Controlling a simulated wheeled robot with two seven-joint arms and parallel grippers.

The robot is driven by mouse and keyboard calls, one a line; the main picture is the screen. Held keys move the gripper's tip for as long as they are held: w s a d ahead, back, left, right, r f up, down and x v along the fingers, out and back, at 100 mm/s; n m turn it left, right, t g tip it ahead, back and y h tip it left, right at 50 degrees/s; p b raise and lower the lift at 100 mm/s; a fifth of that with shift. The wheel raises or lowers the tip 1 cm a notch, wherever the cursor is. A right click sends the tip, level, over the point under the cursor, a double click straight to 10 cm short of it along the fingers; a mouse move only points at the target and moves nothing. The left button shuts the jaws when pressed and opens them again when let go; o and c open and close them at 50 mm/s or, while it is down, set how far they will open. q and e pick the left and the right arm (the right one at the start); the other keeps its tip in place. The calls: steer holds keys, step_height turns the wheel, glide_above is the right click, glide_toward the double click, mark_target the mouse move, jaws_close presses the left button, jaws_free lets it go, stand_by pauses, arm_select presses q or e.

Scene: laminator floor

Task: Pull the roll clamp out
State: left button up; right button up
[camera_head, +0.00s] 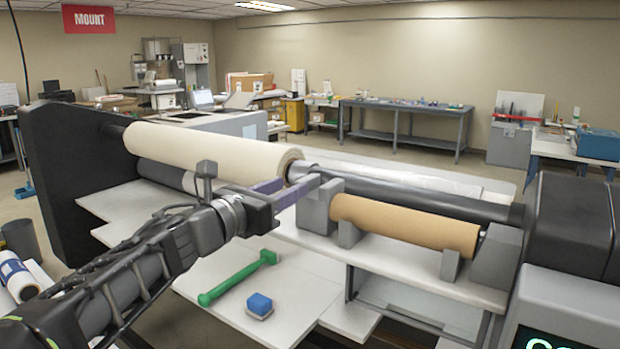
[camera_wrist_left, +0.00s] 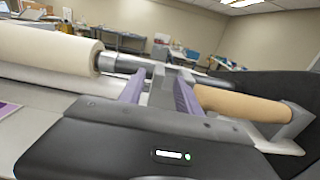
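The cream roll (camera_head: 215,152) sits on a grey shaft (camera_head: 400,187). A grey collar, apparently the roll clamp (camera_head: 300,170), is at the roll's right end. It also shows in the wrist view (camera_wrist_left: 106,62). My left gripper (camera_head: 303,182) reaches in from the left with its purple fingers spread apart, near the shaft just right of the roll end. In the wrist view the fingers (camera_wrist_left: 160,76) stand apart, with a grey block and the shaft beyond between them. I see no contact with the collar. My right gripper is not in view.
A brown roll (camera_head: 405,223) rests on grey cradles (camera_head: 318,206) just right of my gripper. A green bar tool (camera_head: 238,278) and a blue-topped block (camera_head: 259,305) lie on the white front table (camera_head: 305,285). Black machine housings (camera_head: 575,225) stand at both ends.

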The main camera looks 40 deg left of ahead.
mark_target(308, 177)
arm_select(q)
steer(key=shift+w, duration=0.1)
steer(key=w+p, duration=0.1)
steer(key=w, duration=0.6)
steer(key=shift+w+a, duration=0.1)
steer(key=shift+w, duration=0.2)
jaws_close()
stand_by(1.2)
